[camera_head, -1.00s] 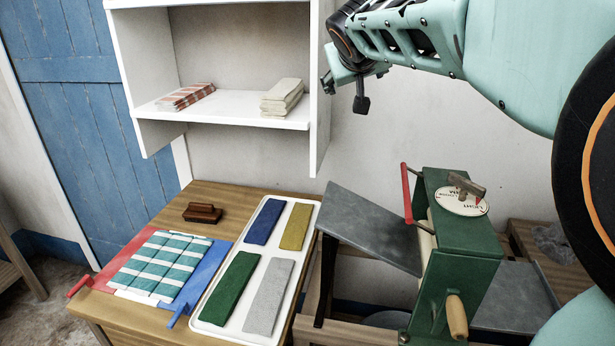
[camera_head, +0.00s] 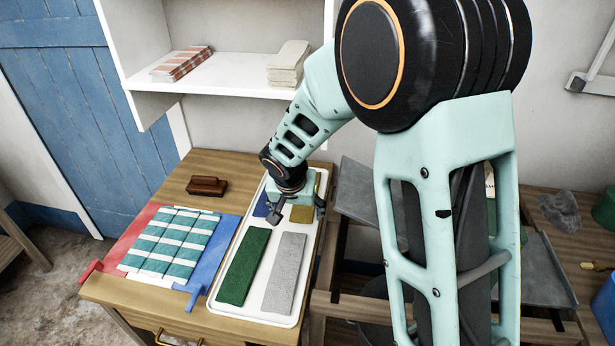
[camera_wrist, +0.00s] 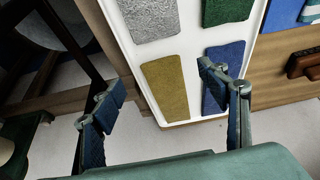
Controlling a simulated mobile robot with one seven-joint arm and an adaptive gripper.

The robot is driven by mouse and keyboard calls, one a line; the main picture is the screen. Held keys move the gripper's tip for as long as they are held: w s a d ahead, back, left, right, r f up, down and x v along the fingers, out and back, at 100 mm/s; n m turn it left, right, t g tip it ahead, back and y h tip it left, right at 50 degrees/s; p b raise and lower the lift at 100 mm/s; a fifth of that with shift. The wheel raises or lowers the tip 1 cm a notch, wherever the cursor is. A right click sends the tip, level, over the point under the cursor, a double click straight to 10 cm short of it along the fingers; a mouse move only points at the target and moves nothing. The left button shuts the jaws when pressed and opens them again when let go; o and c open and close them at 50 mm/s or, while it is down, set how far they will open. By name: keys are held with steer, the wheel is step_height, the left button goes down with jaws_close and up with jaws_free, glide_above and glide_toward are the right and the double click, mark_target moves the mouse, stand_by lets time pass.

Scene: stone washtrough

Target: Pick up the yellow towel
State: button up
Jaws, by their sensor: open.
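The yellow towel (camera_head: 302,214) is a flat folded strip in the back right of the white tray (camera_head: 213,306). My gripper partly covers it in the head view. In the wrist view the whole yellow towel (camera_wrist: 166,90) shows lying flat between my fingers. My gripper (camera_head: 297,210) is open and empty, pointing down over the back of the tray. In the wrist view my gripper (camera_wrist: 162,92) has one finger left of the towel and the other over the blue towel (camera_wrist: 232,50). I cannot tell how high the fingertips are above the towel.
A green towel (camera_head: 244,266) and a grey towel (camera_head: 284,273) lie in the tray's front. Left are a striped cloth (camera_head: 170,243) on a red and blue board and a brown brush (camera_head: 207,186). The shelf (camera_head: 228,75) stands behind; trough boards are to the right.

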steer(key=shift+f, duration=0.3)
steer(key=w+p, duration=0.1)
steer(key=w, duration=0.2)
steer(key=w+d, duration=0.1)
steer(key=w, duration=0.3)
steer(key=w+p, duration=0.1)
steer(key=w, duration=0.2)
steer(key=shift+w+d+p, duration=0.35)
steer(key=shift+w+d, duration=0.05)
steer(key=shift+x, duration=2.6)
steer(key=shift+w+r, duration=0.1)
steer(key=shift+w, duration=0.1)
steer(key=shift+c, duration=0.3)
